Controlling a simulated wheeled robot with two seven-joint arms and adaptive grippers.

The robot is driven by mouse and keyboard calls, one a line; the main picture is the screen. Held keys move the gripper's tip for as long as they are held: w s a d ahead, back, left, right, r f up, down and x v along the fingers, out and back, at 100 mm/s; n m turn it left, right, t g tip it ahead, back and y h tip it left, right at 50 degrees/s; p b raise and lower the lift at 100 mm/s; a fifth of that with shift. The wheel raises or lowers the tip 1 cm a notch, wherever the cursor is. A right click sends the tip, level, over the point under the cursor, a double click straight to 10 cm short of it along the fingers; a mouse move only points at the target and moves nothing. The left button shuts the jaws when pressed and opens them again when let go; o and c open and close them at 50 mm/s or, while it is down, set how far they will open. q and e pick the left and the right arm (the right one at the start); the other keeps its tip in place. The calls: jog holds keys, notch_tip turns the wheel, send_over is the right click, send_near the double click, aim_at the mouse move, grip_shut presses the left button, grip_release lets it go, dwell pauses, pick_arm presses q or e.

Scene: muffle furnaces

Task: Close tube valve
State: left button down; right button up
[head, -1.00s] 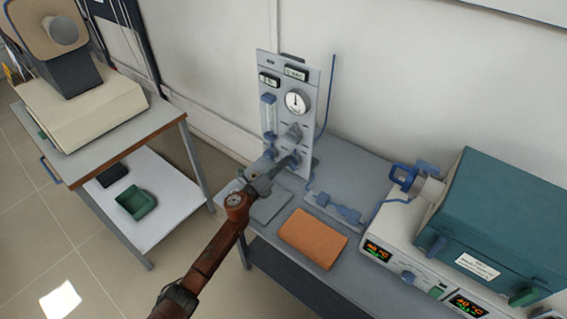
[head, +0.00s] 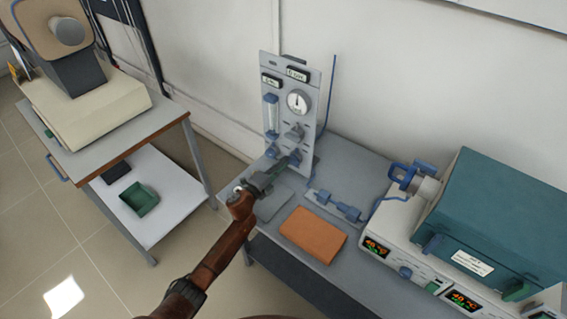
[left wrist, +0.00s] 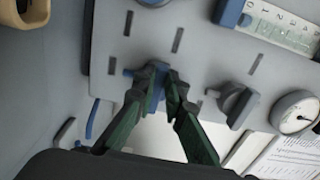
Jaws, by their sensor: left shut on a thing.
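A grey upright panel (head: 312,110) stands at the back of the bench, with a round gauge, a clear flow tube and several knobs. It fills much of the left wrist view (left wrist: 200,55). My left gripper (head: 287,165) reaches the low part of the panel. In the left wrist view its dark green fingers (left wrist: 158,84) are closed around a small blue valve knob (left wrist: 154,92), which they partly hide. A grey knob (left wrist: 238,103) sits beside it, apart from the fingers. My right gripper is not in view.
An orange pad (head: 313,235) lies on the bench in front of the panel. A blue tube fitting (head: 338,206) lies right of the gripper. A teal furnace (head: 500,215) stands at the right. A side table (head: 160,125) is at the left.

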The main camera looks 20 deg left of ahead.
pick_arm(q)
jog(key=shift+a, duration=0.1)
dwell(0.4)
jog(key=c, duration=2)
grip_release()
jog(key=shift+s, duration=0.1)
jog(key=v, duration=1.2)
